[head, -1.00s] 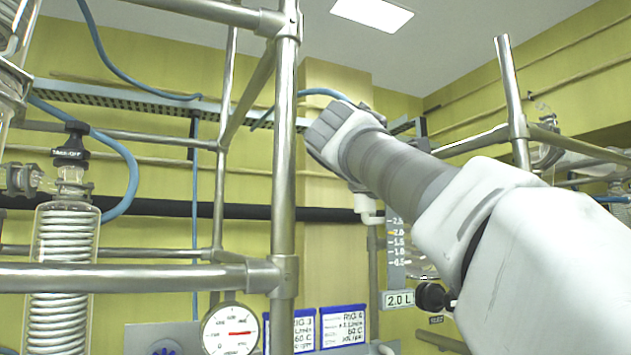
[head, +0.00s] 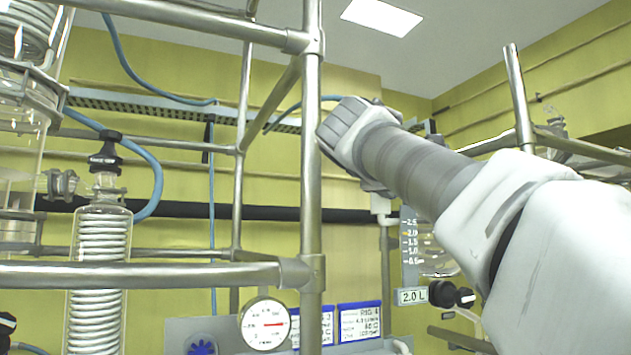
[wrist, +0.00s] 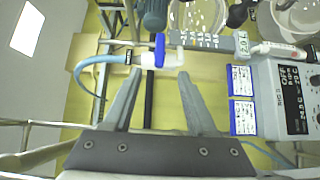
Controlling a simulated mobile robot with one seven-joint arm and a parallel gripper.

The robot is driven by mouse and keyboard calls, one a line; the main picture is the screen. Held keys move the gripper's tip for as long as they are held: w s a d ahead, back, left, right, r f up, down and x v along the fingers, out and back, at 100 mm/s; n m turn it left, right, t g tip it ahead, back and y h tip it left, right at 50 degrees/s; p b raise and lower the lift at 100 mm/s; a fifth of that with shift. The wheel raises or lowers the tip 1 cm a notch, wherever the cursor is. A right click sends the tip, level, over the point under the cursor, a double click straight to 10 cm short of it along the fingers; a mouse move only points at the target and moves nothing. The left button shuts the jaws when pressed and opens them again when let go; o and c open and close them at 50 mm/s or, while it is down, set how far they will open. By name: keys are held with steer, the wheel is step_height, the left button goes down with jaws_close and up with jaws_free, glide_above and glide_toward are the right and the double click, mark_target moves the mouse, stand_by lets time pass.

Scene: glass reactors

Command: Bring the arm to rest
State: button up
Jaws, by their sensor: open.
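My gripper (wrist: 157,88) is open in the wrist view, its two grey fingers apart. No object is held between them. A white fitting with a blue handle (wrist: 160,52) and a blue hose (wrist: 88,66) appear beyond the fingertips; I cannot tell the distance. In the head view my arm (head: 420,175) reaches up and left from the lower right, its far end near an upright steel pole. The fingers do not show there.
A steel frame with an upright pole (head: 312,200) stands left of my arm. A glass coil condenser (head: 100,250) and pressure gauge (head: 265,323) are at left. Another steel post (head: 518,95) rises at right. A control box (wrist: 288,95) shows in the wrist view.

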stand_by(0.4)
steer(key=s+a+f+m+g+y+b, duration=0.1)
steer(key=s+f, duration=0.7)
steer(key=f, duration=1.1)
steer(key=s+a+f+m+g+y+b, duration=0.1)
steer(key=s+f+m+g+y+b, duration=0.3)
steer(key=f, duration=1.5)
steer(key=s+a+f+m+g+y+b, duration=0.2)
steer(key=s+f+m+g, duration=0.3)
steer(key=s+f, duration=0.9)
step_height(320, 180, down, 6)
steer(key=shift+s+r+m+y, duration=0.2)
steer(key=shift+m+y, duration=0.3)
steer(key=shift+m, duration=0.7)
steer(key=shift+d, duration=0.1)
steer(key=shift+c, duration=0.6)
